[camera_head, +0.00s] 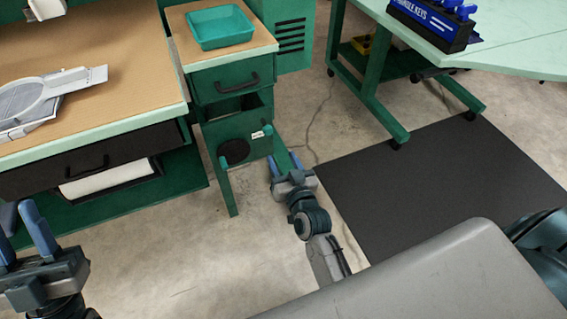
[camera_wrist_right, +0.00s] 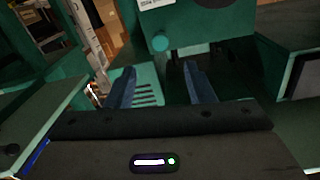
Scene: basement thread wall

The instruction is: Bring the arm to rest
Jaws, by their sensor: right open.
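My right gripper (camera_head: 284,164) is open and empty, low in front of the small green cabinet in the head view. Its two blue fingers stand apart in the right wrist view (camera_wrist_right: 160,80), with nothing between them but green surfaces behind. The right arm reaches forward from the bottom of the head view. My left gripper (camera_head: 22,222) is at the lower left edge, in front of the workbench; its blue fingers stand apart with nothing visible between them.
The small green cabinet (camera_head: 225,82) carries a teal tray (camera_head: 220,27). A workbench (camera_head: 110,80) with an embroidery hoop (camera_head: 45,98) stands at left. A green table (camera_head: 500,45) with a blue key holder (camera_head: 435,22) stands back right. A dark mat (camera_head: 440,180) covers the floor.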

